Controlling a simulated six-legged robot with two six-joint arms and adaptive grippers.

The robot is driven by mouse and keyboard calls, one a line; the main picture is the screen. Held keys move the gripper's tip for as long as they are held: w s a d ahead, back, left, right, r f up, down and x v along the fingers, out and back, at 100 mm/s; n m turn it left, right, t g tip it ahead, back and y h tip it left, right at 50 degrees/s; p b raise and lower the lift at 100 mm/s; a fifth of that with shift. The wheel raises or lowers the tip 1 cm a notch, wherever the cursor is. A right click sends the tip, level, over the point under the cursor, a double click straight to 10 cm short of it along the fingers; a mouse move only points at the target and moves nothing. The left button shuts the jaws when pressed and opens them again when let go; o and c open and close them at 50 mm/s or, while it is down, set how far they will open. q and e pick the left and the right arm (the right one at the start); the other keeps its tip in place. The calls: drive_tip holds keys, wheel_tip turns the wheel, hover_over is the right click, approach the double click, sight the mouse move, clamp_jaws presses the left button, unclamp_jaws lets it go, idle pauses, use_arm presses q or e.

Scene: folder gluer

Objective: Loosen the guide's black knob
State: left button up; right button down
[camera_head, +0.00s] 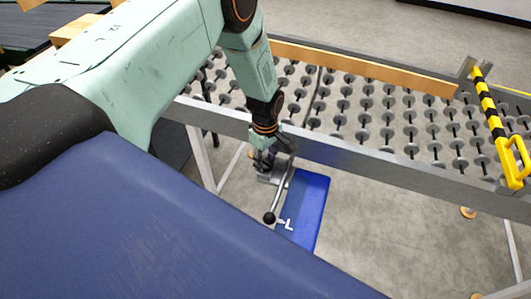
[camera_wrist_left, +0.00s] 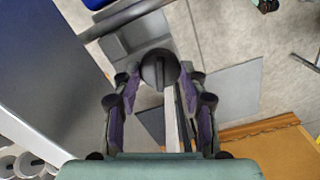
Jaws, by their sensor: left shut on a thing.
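The black knob (camera_wrist_left: 159,69) is round with a raised bar across its face. It shows in the left wrist view between the fingertips of my left gripper (camera_wrist_left: 160,82), which is shut on it. In the head view my left gripper (camera_head: 272,153) points down at the near side of the conveyor frame, and the knob is hidden there. A pale bar (camera_wrist_left: 172,125) runs from the knob back between the fingers. My right gripper is not in view.
A lever with a black ball end (camera_head: 269,218) slants down beside my left gripper, over a blue panel (camera_head: 308,203) marked L. The grey side rail (camera_head: 350,160) of the roller conveyor runs close behind. A yellow-black striped bar (camera_head: 488,110) with a yellow handle stands at right.

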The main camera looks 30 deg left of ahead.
sight(265, 161)
use_arm(q)
drive_tip(key=n+p, duration=0.2)
drive_tip(key=n, duration=0.2)
drive_tip(key=shift+s+n, duration=0.15)
drive_tip(key=shift+n, duration=0.15)
drive_tip(key=shift+f, duration=0.1)
idle(0.4)
drive_tip(key=o, duration=1.2)
drive_tip(key=shift+c, duration=0.2)
wheel_tip(265, 161, up, 12)
